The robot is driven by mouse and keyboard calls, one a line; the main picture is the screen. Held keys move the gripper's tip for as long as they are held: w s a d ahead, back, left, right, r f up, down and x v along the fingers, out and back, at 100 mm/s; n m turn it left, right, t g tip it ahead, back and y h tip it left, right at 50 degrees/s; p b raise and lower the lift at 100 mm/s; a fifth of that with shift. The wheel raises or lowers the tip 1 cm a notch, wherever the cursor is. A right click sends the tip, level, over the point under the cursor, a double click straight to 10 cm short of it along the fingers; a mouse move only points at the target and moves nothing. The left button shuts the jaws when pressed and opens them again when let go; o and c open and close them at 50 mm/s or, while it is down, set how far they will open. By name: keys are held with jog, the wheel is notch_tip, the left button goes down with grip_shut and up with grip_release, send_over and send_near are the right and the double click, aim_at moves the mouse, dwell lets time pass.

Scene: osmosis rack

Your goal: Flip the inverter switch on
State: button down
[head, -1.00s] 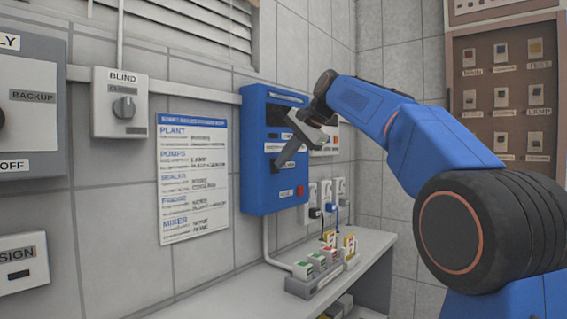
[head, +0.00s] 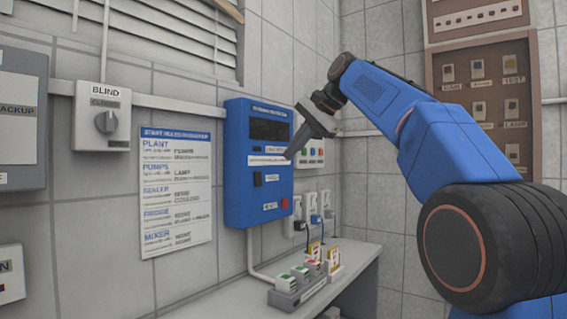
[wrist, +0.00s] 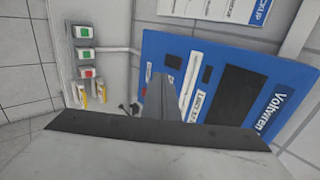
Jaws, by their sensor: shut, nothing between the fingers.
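The inverter is the blue wall box (head: 236,206) with a dark display (head: 268,128). It also shows in the wrist view (wrist: 172,50), turned on its side. A small black switch (head: 258,180) sits on its front below the display, and a red button (head: 285,203) sits lower right. In the wrist view a small dark part (wrist: 207,73), likely the switch, shows beside my fingers. My gripper (head: 290,156) is shut and empty, its tip pointing down-left at the box's right side, above and right of the switch. Contact cannot be told. Its closed fingers (wrist: 163,97) hide part of the box in the wrist view.
A shelf (head: 352,262) below holds a strip of green and red switches (head: 298,283) and yellow-tagged items. Sockets with plugs (head: 315,212) are right of the box. A label list (head: 176,190) and a BLIND knob (head: 106,121) are to the left.

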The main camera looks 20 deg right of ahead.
jog(key=shift+v, duration=0.85)
jog(key=shift+s+f, duration=0.15)
jog(key=shift+f, duration=0.5)
send_near(260, 186)
notch_tip(260, 186, down, 3)
jog(key=shift+w+a+f, duration=0.25)
jog(key=shift+w+a, duration=0.35)
jog(key=shift+w, duration=0.2)
jog(key=shift+w+a+f, duration=0.2)
jog(key=shift+w+a, duration=0.4)
jog(key=shift+w, duration=0.2)
